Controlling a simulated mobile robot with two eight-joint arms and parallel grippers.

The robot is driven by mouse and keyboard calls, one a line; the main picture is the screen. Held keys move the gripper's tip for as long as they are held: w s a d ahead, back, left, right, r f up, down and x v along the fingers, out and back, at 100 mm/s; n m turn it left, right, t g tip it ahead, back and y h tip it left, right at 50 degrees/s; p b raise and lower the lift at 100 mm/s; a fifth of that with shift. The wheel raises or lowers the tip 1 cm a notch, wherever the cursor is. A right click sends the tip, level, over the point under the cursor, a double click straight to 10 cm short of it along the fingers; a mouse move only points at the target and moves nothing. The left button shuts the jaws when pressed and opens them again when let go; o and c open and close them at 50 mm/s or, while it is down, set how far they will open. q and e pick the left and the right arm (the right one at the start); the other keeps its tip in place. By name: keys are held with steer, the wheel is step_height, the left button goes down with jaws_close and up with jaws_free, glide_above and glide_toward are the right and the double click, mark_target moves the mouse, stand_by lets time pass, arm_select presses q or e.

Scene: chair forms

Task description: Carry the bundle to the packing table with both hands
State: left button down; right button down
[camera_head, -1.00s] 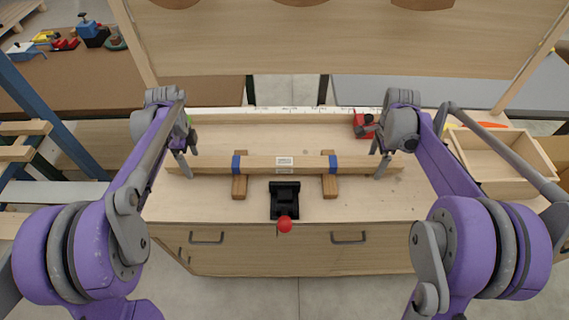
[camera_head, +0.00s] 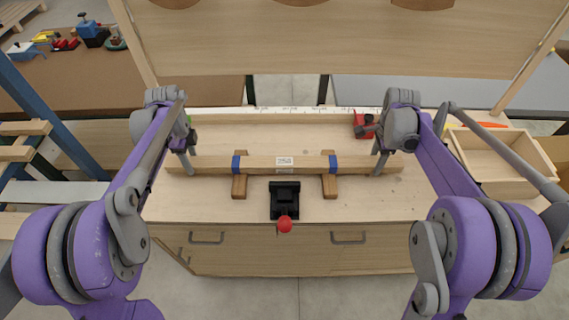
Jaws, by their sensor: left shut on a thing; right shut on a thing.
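The bundle (camera_head: 308,163) is a long pale wooden bar with two blue bands and a white label in its middle. It lies level across two brown wooden blocks on the workbench (camera_head: 380,205). My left gripper (camera_head: 190,166) is shut on the bundle near its left end. My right gripper (camera_head: 380,165) is shut on it near its right end. The fingertips are partly hidden against the wood. I cannot tell which surface is the packing table.
A black vise with a red knob (camera_head: 285,224) stands at the bench's front, just before the bundle. A red tool (camera_head: 366,124) lies behind my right gripper. An open wooden tray (camera_head: 490,155) is at the right. A ruler strip (camera_head: 290,111) runs along the back edge.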

arm_select(q)
steer(key=shift+r, duration=0.15)
arm_select(e)
steer(key=shift+r, duration=0.15)
